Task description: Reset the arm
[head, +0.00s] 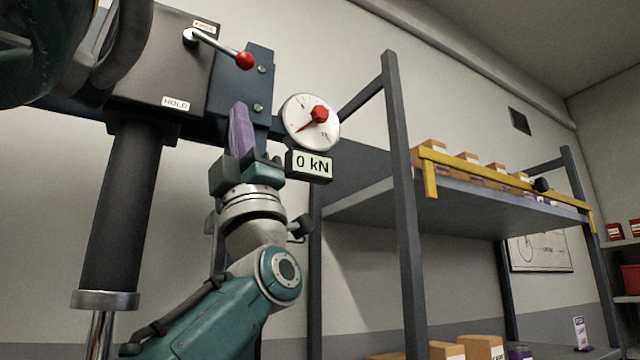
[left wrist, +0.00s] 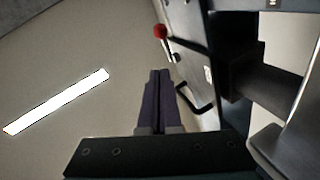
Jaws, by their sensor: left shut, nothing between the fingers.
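My left gripper (head: 240,130) points upward beside the press, its purple fingers together and empty. It also shows in the left wrist view (left wrist: 158,75), shut. A lever with a red ball knob (head: 244,61) sits on the grey valve box (head: 165,60), above and close to the fingertips in the head view; the knob (left wrist: 160,31) shows beyond the fingertips in the left wrist view. A label on the box reads HOLD. A round gauge (head: 300,130) with a red centre is right of the gripper, above a display (head: 309,165) reading 0 kN. My right gripper is not seen.
The press's dark cylinder (head: 122,210) hangs left of my left arm. A grey shelf rack (head: 403,200) with a yellow bar (head: 500,183) and several boxes stands to the right. A black curved handle (left wrist: 196,102) lies right of the fingers in the left wrist view.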

